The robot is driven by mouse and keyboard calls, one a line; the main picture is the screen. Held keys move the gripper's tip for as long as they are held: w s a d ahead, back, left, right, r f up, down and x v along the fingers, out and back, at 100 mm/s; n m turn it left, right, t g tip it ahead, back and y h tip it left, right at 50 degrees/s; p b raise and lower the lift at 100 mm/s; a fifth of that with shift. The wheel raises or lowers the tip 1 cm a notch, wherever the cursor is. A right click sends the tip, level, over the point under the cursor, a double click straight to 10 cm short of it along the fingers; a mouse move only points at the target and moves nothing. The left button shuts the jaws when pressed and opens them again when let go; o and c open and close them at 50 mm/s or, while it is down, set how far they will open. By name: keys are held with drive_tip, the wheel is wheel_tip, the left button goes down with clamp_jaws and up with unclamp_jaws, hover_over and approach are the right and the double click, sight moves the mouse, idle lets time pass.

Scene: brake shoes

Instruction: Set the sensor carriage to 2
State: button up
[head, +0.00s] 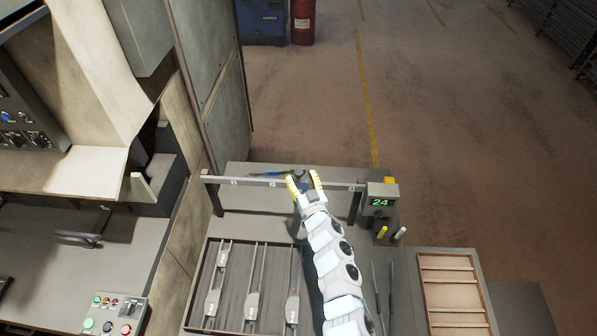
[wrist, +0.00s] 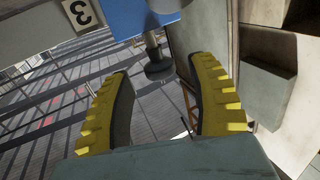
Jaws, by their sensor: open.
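The sensor carriage is a blue block (wrist: 138,16) with a dark round knob (wrist: 159,64) below it in the wrist view. It sits on the grey rail (head: 255,182), right beside a plate marked 3 (wrist: 82,13), which appears upside down. In the head view a small blue patch of the carriage (head: 304,186) shows between my fingers. My gripper (head: 303,177) is open, with its yellow ribbed fingers at the rail. In the wrist view the fingers (wrist: 158,68) stand on either side of the knob, with gaps visible.
A green readout showing 24 (head: 380,202) stands at the rail's right end. A tray of gauges (head: 232,258) lies on the bench left of my arm. A wooden compartment box (head: 450,290) is at the right. A tall grey cabinet (head: 212,80) rises at the left.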

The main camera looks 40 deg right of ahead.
drive_tip(key=shift+w+d+r, duration=0.1)
drive_tip(key=shift+w+d, duration=0.15)
drive_tip(key=shift+w, duration=0.35)
drive_tip(key=shift+w+d, duration=0.2)
drive_tip(key=shift+w, duration=0.3)
clamp_jaws()
